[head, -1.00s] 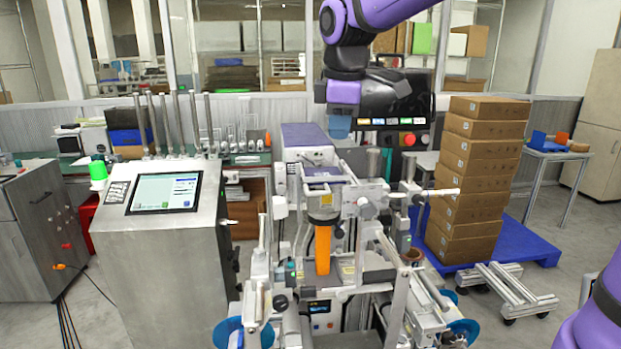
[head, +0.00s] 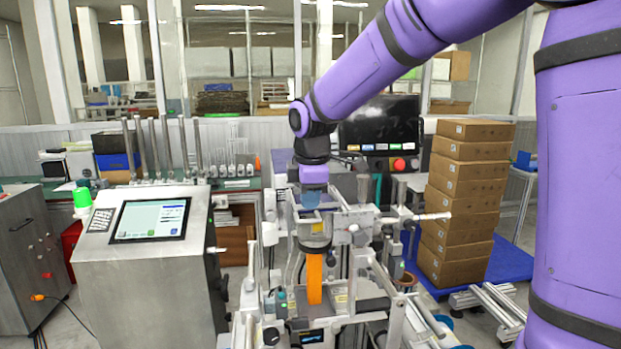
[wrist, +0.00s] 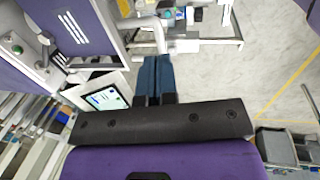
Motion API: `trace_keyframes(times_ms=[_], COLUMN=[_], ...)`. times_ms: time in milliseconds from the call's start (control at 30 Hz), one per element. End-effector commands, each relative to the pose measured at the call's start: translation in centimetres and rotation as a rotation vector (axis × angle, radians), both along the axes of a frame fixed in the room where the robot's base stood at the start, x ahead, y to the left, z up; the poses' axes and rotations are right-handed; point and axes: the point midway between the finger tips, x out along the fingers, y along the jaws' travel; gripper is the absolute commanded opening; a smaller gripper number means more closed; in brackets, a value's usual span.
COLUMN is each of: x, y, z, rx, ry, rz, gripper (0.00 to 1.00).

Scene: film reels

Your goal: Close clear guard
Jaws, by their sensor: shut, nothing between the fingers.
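The machine (head: 350,260) stands in the middle of the head view, with an orange strip (head: 314,278) running down its front. I cannot clearly make out the clear guard; a pale frame (head: 318,222) at the machine's top, just below my gripper, may be part of it. My gripper (head: 311,203) points down over this top part, its blue fingers together and empty. In the wrist view the fingers (wrist: 154,62) lie side by side near a white bent bar (wrist: 150,22). I cannot tell whether they touch it.
A steel console with a screen (head: 150,220) stands left of the machine. A stack of brown boxes (head: 460,200) on a blue pallet (head: 510,262) stands to the right. A dark monitor panel with a red button (head: 398,164) is behind the machine. Floor shows at right.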

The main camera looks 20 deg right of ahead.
Motion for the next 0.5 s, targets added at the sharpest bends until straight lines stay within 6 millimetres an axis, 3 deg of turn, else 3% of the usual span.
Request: trace_keyframes(times_ms=[200, 500], x=[0.5, 0.7], y=[-0.1, -0.1], z=[-2.6, -3.3], rx=[0.000, 0.000], ry=[0.001, 0.000], rz=[-0.001, -0.001], gripper=[0.00, 0.00])
